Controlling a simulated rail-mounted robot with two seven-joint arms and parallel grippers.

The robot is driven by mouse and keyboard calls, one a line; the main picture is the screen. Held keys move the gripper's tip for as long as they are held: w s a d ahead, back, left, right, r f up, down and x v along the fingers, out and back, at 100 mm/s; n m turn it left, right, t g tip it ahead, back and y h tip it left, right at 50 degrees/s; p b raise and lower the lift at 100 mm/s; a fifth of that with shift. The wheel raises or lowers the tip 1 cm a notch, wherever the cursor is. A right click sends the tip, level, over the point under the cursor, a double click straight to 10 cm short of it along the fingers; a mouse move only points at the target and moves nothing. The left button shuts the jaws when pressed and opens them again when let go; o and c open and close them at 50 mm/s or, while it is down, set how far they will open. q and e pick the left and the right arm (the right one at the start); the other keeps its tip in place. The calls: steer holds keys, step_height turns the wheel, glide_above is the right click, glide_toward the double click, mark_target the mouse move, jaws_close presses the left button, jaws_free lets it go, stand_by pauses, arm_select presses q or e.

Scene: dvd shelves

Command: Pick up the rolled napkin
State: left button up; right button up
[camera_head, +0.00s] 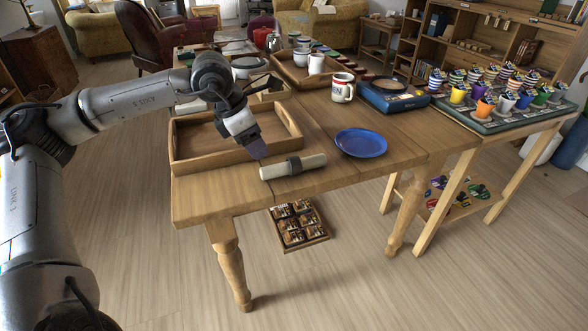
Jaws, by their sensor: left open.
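The rolled napkin (309,164) is a cream roll with a dark grey band around it. It lies on the wooden table near the front edge, in front of the wooden tray. My left gripper (257,153) reaches down from the left, over the tray's front right corner, just behind and above the left end of the napkin. Its jaws are open, and I see nothing between them. Whether the fingertips touch the napkin I cannot tell. My right gripper is not in view.
A blue plate (361,143) lies right of the napkin. The empty wooden tray (190,164) is behind it to the left. A mug (342,88) and a blue box (394,97) stand further back. A side table at the right holds several colourful cups. Bare tabletop lies left of the napkin.

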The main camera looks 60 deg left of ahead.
mark_target(272, 167)
arm_select(q)
steer(key=x, duration=0.4)
steer(key=shift+w+f+b, duration=0.1)
steer(key=shift+f+b, duration=0.05)
steer(key=shift+b, duration=0.15)
steer(key=b+x, duration=0.1)
steer(key=x, duration=0.2)
steer(key=shift+w+d+f, duration=0.1)
steer(key=shift+d+f, duration=0.1)
steer(key=shift+f, duration=0.1)
steer(key=shift+x, duration=0.75)
steer(key=c, duration=0.9)
steer(key=shift+c, duration=0.5)
steer(key=shift+r, duration=0.15)
